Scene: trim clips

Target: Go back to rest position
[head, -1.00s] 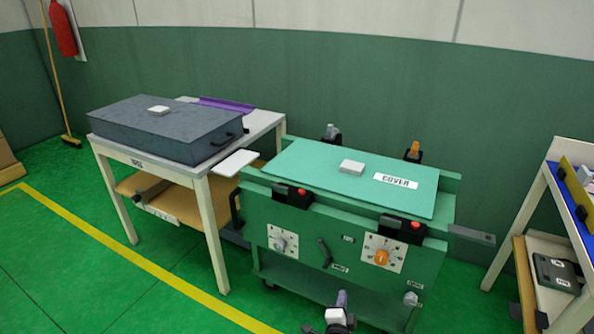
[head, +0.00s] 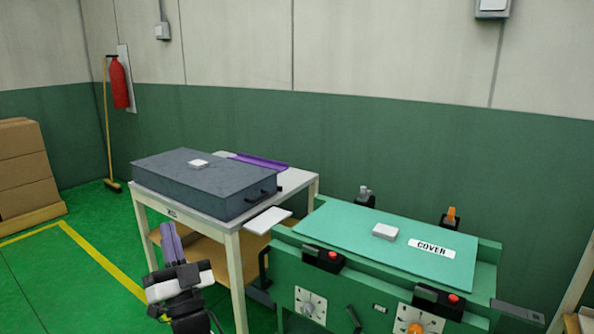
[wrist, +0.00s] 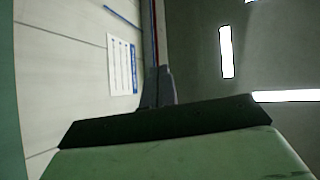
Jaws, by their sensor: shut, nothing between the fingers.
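My gripper (head: 172,242) is at the lower left of the head view, in front of the white table. Its purple-grey fingers are together, point upward and hold nothing. In the wrist view my gripper (wrist: 158,88) shows as grey fingers beyond a dark edge, with the wall and ceiling lights behind it. It touches nothing that I can see.
A white table (head: 228,226) carries a dark grey case (head: 205,182) and a purple tray (head: 260,161). Cardboard boxes (head: 25,168) stand at the far left. Green floor at left is clear.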

